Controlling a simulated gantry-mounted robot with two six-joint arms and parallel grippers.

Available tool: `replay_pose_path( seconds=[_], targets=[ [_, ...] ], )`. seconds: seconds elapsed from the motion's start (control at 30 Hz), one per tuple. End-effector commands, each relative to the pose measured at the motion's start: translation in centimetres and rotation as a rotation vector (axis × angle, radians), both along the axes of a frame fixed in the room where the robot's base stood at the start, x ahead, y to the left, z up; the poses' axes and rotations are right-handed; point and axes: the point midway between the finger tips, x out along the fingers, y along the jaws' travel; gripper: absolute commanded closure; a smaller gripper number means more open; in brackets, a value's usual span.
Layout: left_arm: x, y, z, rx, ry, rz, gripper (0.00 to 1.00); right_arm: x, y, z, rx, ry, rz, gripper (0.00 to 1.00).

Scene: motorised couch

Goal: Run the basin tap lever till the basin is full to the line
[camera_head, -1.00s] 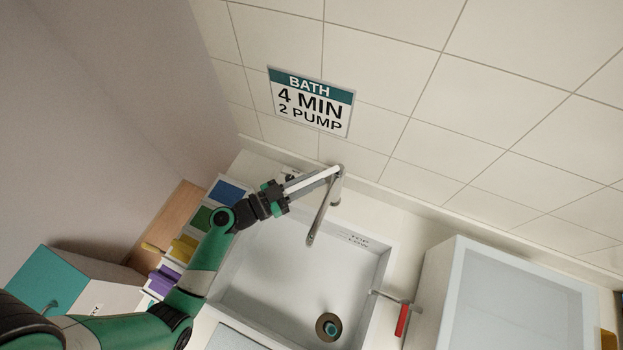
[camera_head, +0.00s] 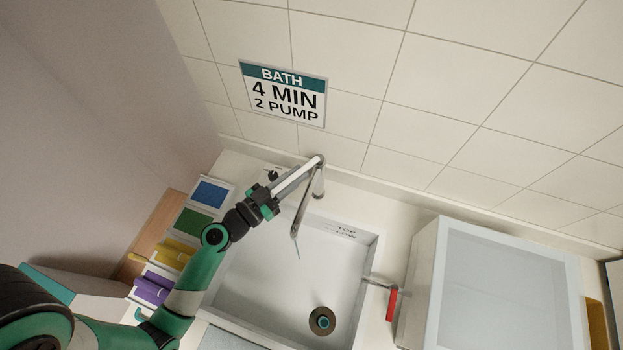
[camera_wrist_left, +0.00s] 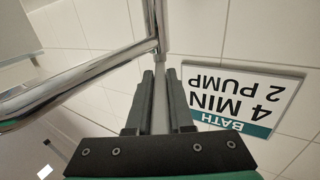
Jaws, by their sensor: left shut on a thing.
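My left gripper (camera_head: 274,192) is shut on the basin tap lever (camera_head: 304,171), a pale bar running up to the top of the tap. In the left wrist view the lever (camera_wrist_left: 160,100) lies between the two fingers. The chrome tap spout (camera_head: 304,206) hangs over the basin (camera_head: 372,262). A thin pale-blue stream (camera_head: 298,250) shows under the spout tip. The basin has marking text (camera_head: 345,229) on its back right wall, too small to read surely. A round drain with a teal centre (camera_head: 322,321) shows plainly in the basin floor. My right gripper is not in view.
A red-handled lever (camera_head: 391,304) sticks out at the basin's right side, beside a white box with a glassy panel (camera_head: 500,285). Coloured bins (camera_head: 192,222) stand left of the basin. A bath sign (camera_head: 285,93) hangs on the tiled wall behind.

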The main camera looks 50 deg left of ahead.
Motion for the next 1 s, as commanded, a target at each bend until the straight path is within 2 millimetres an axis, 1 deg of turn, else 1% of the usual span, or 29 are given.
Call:
replay_pose_path(
  seconds=[0.27,0.3,0.43,0.47,0.87,0.97,1.0],
  targets=[
    [-0.1,0.0,-0.1,0.0,0.003,0.006,1.0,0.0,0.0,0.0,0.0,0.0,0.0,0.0],
    [-0.1,0.0,-0.1,0.0,0.003,0.005,0.77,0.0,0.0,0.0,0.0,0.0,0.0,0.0],
    [-0.1,0.0,-0.1,0.0,0.002,0.005,0.53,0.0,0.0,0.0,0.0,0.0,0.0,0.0],
    [-0.1,0.0,-0.1,0.0,0.002,0.005,0.5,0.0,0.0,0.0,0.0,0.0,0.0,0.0],
    [-0.2,0.0,-0.1,0.0,0.001,0.005,0.5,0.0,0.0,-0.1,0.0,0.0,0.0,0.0],
    [-0.9,0.1,-0.2,0.0,0.001,0.008,0.5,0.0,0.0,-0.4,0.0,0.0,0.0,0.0],
    [-1.4,0.0,-0.3,-0.001,0.002,0.009,0.5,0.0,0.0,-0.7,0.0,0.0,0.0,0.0]
  ],
)
